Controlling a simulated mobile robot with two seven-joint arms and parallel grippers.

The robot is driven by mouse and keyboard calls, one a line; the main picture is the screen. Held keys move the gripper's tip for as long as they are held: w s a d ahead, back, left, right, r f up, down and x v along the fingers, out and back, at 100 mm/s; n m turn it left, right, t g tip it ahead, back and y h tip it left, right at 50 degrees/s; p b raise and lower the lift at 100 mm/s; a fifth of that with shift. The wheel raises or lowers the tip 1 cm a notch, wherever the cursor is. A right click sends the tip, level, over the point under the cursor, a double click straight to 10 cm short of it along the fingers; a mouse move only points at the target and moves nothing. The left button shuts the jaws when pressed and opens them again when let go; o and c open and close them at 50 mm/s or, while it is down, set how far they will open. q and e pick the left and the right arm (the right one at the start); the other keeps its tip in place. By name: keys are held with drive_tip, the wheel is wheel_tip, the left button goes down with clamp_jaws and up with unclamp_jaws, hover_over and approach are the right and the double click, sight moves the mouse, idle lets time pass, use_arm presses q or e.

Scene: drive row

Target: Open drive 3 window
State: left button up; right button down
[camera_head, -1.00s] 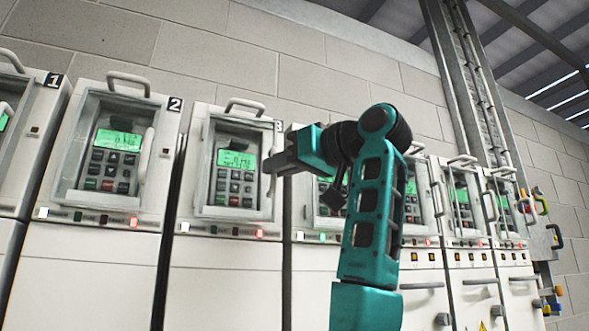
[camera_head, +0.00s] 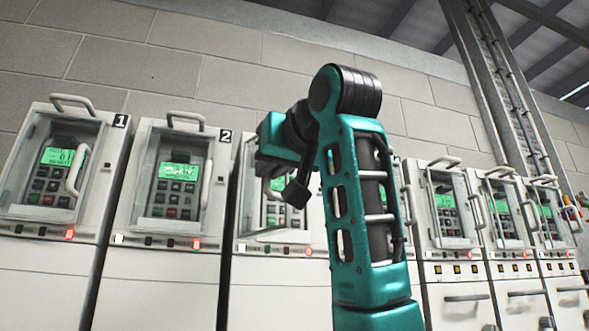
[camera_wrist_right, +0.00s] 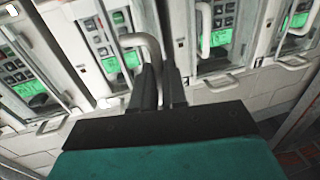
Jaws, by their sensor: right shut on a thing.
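Drive 3 (camera_head: 244,215) is the cabinet right of the one labelled 2, mostly behind my right arm in the head view. Its green display (camera_head: 277,184) and some keys show left of the arm. A slanted pale frame edge (camera_head: 285,235) low on it looks like its window standing off the front; how far is hidden. My right gripper (camera_wrist_right: 163,72) is shut on the grey window handle (camera_wrist_right: 140,40), whose bar runs down between the fingers in the right wrist view. The fingertips are hidden in the head view. My left gripper is not in view.
Drive 1 (camera_head: 100,190) and drive 2 (camera_head: 145,175) stand to the left with windows closed. More drives (camera_head: 445,205) continue to the right, with handles sticking out. A block wall (camera_head: 220,60) rises behind the row.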

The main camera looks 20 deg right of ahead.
drive_tip(key=w+a+m+g+h+p, duration=0.1)
drive_tip(key=w+a+m+h+p, duration=0.2)
drive_tip(key=a+m+h, duration=0.3)
drive_tip(key=shift+w+a+g+h, duration=0.4)
drive_tip(key=shift+w+a+h, duration=0.3)
drive_tip(key=shift+a+h, duration=1.15)
drive_tip(key=shift+a, duration=0.15)
drive_tip(key=c, duration=1.2)
unclamp_jaws()
drive_tip(key=shift+b+v, duration=1.05)
drive_tip(key=shift+v, duration=5.35)
